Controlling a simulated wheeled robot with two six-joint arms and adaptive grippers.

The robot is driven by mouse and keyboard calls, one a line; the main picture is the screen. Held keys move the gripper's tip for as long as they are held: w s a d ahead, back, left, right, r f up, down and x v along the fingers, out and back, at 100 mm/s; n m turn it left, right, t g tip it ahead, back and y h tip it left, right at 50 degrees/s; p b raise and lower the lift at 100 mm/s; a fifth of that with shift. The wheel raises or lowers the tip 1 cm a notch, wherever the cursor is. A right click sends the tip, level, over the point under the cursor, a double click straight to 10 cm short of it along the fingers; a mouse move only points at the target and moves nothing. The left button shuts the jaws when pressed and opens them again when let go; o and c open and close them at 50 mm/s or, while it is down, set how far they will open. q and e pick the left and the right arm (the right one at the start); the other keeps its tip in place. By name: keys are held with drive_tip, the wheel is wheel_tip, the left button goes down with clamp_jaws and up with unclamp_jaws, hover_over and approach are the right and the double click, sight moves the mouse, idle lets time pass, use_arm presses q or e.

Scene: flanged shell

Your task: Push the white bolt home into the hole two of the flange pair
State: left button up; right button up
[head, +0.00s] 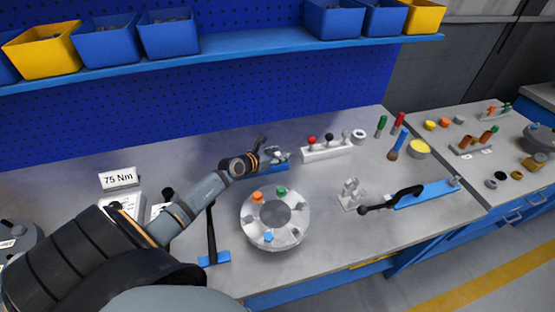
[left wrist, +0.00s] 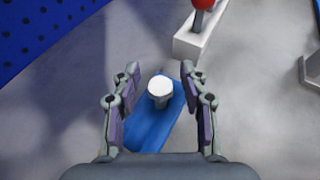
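The white bolt (left wrist: 160,88) stands head up on a blue tray (left wrist: 148,120) in the left wrist view. My left gripper (left wrist: 160,76) is open, with one finger on each side of the bolt and a gap to both. In the head view the left gripper (head: 265,152) is over the blue tray (head: 268,168), behind the flange pair; I cannot clearly make out the bolt there. The round grey flange pair (head: 254,232) carries an orange bolt (head: 257,197), a green bolt (head: 281,190) and a blue bolt (head: 268,237). Its hole numbers are unreadable. My right gripper is out of view.
A pale rack (head: 326,152) with red, black and grey knobs stands right of the left gripper. A metal fixture (head: 351,195) and a black-handled tool (head: 405,195) lie to the right. The bench front is mostly clear.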

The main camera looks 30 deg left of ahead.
sight(279, 153)
use_arm(q)
clamp_jaws()
drive_tip(key=shift+r, duration=0.55)
wheel_tip(279, 153, up, 3)
drive_tip(key=shift+f+p, duration=0.15)
drive_tip(key=shift+p, duration=0.55)
drive_tip(key=s+d+r+p, duration=0.4)
drive_tip(key=s+r+p, duration=0.5)
drive_tip(key=s+p, duration=0.4)
drive_tip(key=shift+s+d+r+p, duration=0.15)
drive_tip(key=shift+d+p, duration=0.05)
drive_tip(key=shift+p, duration=0.6)
